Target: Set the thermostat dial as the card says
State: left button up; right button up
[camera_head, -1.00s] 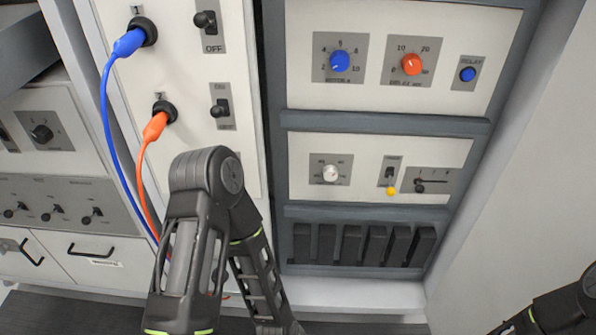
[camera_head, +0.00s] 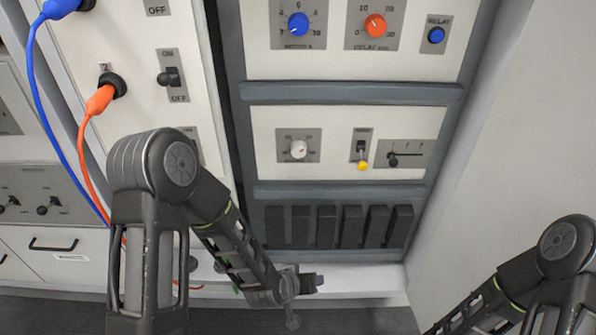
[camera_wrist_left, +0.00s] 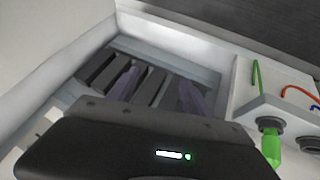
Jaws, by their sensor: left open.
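A white dial (camera_head: 298,150) sits on a grey scale plate in the lower white panel; its markings are too small to read. A blue dial (camera_head: 298,25) and an orange dial (camera_head: 375,25) sit on the upper panel. No label names any of them as the thermostat, and no card is readable. My left gripper (camera_head: 318,281) is below the row of black slots, apart from the dials. In the left wrist view its two purplish fingers (camera_wrist_left: 158,90) are spread and empty, over the black slots. My right arm shows at lower right; its gripper is out of view.
Beside the white dial are a switch with a yellow tip (camera_head: 362,165) and a slider (camera_head: 393,161). A blue relay button (camera_head: 436,36) is at upper right. Orange (camera_head: 100,99) and blue (camera_head: 60,8) cables hang at left. A green plug (camera_wrist_left: 270,145) shows in the wrist view.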

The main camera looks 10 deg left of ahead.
pick_arm(q)
jog(key=w+a+r+t+y+b, duration=0.1)
jog(key=w+r+t+b, duration=0.2)
jog(key=w, duration=0.5)
jog(key=n+t+y+b, duration=0.5)
jog(key=t+b, duration=0.2)
jog(key=t, duration=0.1)
send_near(298, 153)
jog(key=shift+w+r, duration=0.2)
jog(key=shift+w, duration=0.15)
pick_arm(e)
notch_tip(298, 153, down, 13)
pick_arm(q)
jog(key=shift+w+a+b, duration=0.1)
jog(key=shift+w+a, duration=0.15)
jog(key=shift+w, duration=1.05)
jog(key=shift+w+a+b, duration=0.15)
jog(key=shift+w+a, duration=0.1)
jog(key=shift+w, duration=1)
jog(key=shift+w+a+b, duration=0.1)
jog(key=shift+w+a, duration=0.2)
jog(key=shift+w, duration=1)
pick_arm(e)
jog(key=shift+f, duration=0.25)
pick_arm(q)
jog(key=shift+c, duration=0.2)
jog(key=shift+f, duration=0.1)
grip_shut()
